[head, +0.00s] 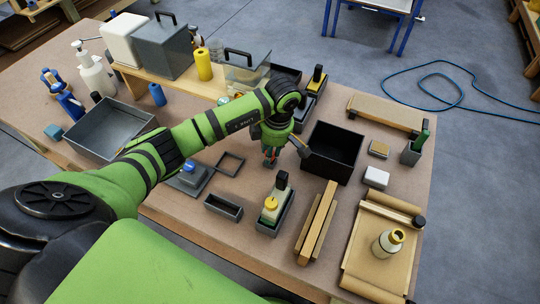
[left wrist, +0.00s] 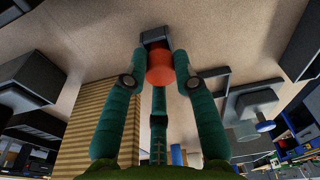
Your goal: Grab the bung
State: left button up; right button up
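My left gripper (head: 269,160) points down over the middle of the workbench. In the left wrist view its green fingers (left wrist: 160,62) close in on the red-orange bung (left wrist: 160,72), which fills the gap between the fingertips; they appear to touch it on both sides. A small dark grey block (left wrist: 155,36) shows just beyond the bung. In the head view only a bit of red shows at the fingertips, and the bung's lower part is hidden. My right gripper is in neither view.
A black open bin (head: 334,150) stands right of the gripper. A thin dark square frame (head: 231,164) lies to its left, and a small grey tray (head: 223,206) and a caddy with a yellow-capped bottle (head: 271,204) are in front. Wooden strips (head: 316,222) lie at the front right.

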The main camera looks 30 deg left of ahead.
pick_arm(q)
jog(key=shift+r, duration=0.15)
notch_tip(320, 180, up, 8)
jog(key=b, duration=0.3)
jog(key=shift+w, duration=0.1)
notch_tip(320, 180, up, 10)
